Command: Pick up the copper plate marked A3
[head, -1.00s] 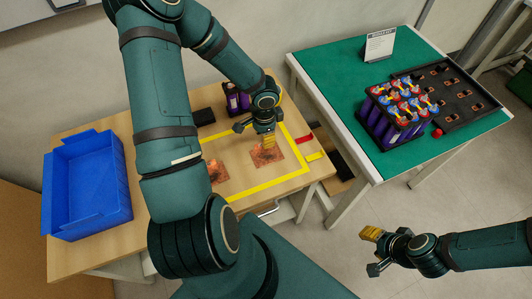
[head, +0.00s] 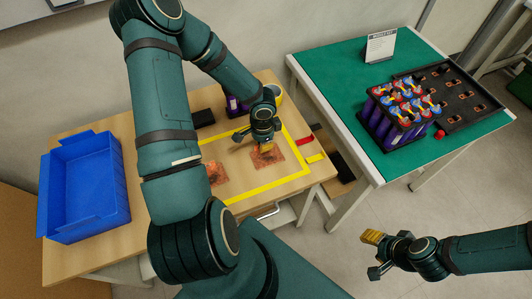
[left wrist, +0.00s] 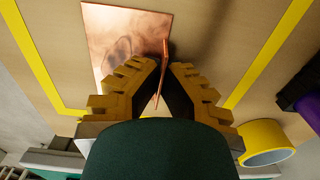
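A flat square copper plate (head: 274,159) lies inside the yellow tape outline on the wooden table. It also shows in the left wrist view (left wrist: 110,35). A thin upright copper piece (left wrist: 164,58) stands at its edge in that view. My left gripper (head: 262,147) points down low over this plate. A second copper plate (head: 217,173) lies to the left, partly hidden by my arm. No A3 mark is legible. My right gripper (head: 373,253) is open and empty.
A blue bin (head: 125,205) stands at the table's left. A yellow tape roll (head: 275,94), a purple cell block (head: 234,105) and a black block (head: 203,117) sit at the back. The green table (head: 335,75) holds a battery module (head: 390,125) and a black tray (head: 478,100).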

